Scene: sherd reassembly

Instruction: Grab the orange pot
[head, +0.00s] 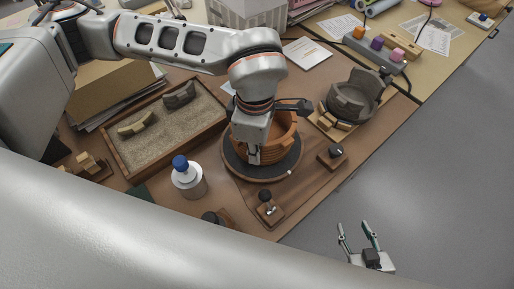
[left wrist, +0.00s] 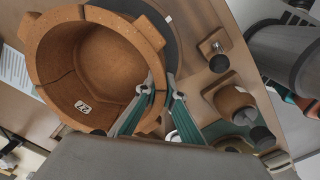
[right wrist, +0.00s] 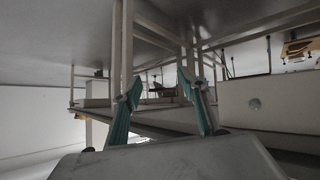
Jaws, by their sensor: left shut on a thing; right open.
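The orange pot (head: 284,143) stands on a dark round turntable (head: 236,171), partly hidden behind my left gripper in the head view. In the left wrist view the pot (left wrist: 112,62) shows its open hollow, an uneven rim, seams and a small white label inside. My left gripper (head: 254,158) is shut on the pot's wall; its fingers (left wrist: 160,88) straddle the wall, one inside and one outside. My right gripper (head: 358,236) is open and empty, out over the grey floor beyond the table edge. The right wrist view shows its spread fingers (right wrist: 160,92) with nothing between them.
A sand tray (head: 112,147) with two grey-tan sherds lies left of the turntable. A blue-capped bottle (head: 189,179) stands in front. A dark grey pot (head: 354,101) sits on a wooden stand at right. Small knobbed blocks (head: 332,157) stand near the table edge.

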